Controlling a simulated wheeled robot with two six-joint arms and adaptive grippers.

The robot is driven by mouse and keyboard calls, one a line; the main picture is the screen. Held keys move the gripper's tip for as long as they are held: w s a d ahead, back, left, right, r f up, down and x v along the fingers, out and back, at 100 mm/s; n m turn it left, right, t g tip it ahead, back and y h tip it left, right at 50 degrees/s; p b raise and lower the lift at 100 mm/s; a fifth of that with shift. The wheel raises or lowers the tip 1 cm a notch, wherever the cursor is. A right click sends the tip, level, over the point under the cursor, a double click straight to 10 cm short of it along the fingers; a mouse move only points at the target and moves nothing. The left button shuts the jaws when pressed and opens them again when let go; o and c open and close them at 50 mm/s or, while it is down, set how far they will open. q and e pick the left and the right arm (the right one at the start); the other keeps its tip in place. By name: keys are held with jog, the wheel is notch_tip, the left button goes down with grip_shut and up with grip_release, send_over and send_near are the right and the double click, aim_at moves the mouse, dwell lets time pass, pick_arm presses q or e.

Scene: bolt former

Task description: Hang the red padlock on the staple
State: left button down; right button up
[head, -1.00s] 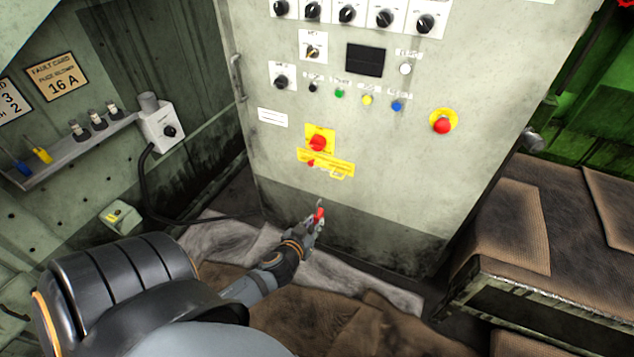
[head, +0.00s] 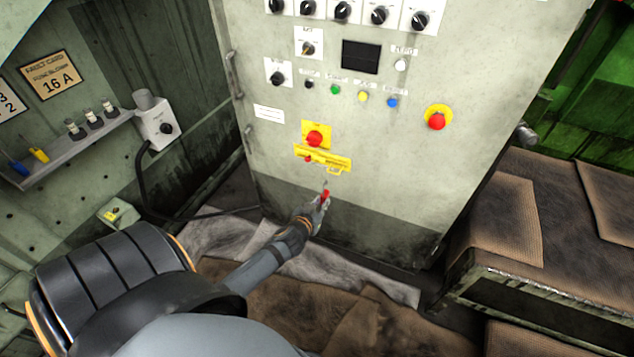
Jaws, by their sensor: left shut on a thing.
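The red padlock (head: 325,196) is small in the head view, with its thin shackle pointing up. My left gripper (head: 323,202) is shut on it and holds it in front of the lower cabinet front. The yellow hasp plate (head: 324,158) with a small yellow loop, which looks like the staple (head: 335,170), is on the cabinet just above the padlock. A red rotary switch (head: 314,139) on a yellow plate sits above the hasp. The padlock shows apart from the staple in the picture; the depth gap is hard to tell. My right gripper is not in view.
The grey control cabinet (head: 390,170) carries knobs, coloured buttons and a red emergency stop (head: 437,118). A shelf (head: 75,148) with fuses is on the left wall. A brown padded bench (head: 500,220) stands at the right. Cloths lie on the floor.

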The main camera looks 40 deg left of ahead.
aim_at(327, 190)
pick_arm(q)
jog(key=w, duration=0.2)
jog(key=w+a, duration=0.1)
jog(key=w, duration=0.2)
jog(key=shift+w+a, duration=0.15)
jog(key=shift+w, duration=0.1)
jog(key=shift+w+a, duration=0.15)
jog(key=shift+w, duration=0.65)
jog(key=shift+w+a+f+b, duration=0.1)
jog(key=shift+w+f+b, duration=0.15)
jog(key=shift+f+b, duration=0.5)
jog(key=shift+w+a+f+b, duration=0.1)
jog(key=shift+w+f+b, duration=0.15)
jog(key=shift+f+b, duration=0.45)
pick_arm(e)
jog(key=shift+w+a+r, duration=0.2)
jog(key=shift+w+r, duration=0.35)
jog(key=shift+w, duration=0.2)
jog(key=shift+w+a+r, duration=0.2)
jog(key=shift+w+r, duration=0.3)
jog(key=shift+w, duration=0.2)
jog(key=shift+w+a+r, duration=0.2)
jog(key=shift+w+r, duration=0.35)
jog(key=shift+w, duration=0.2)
pick_arm(q)
jog(key=c, duration=1.2)
grip_release()
jog(key=shift+o, duration=0.2)
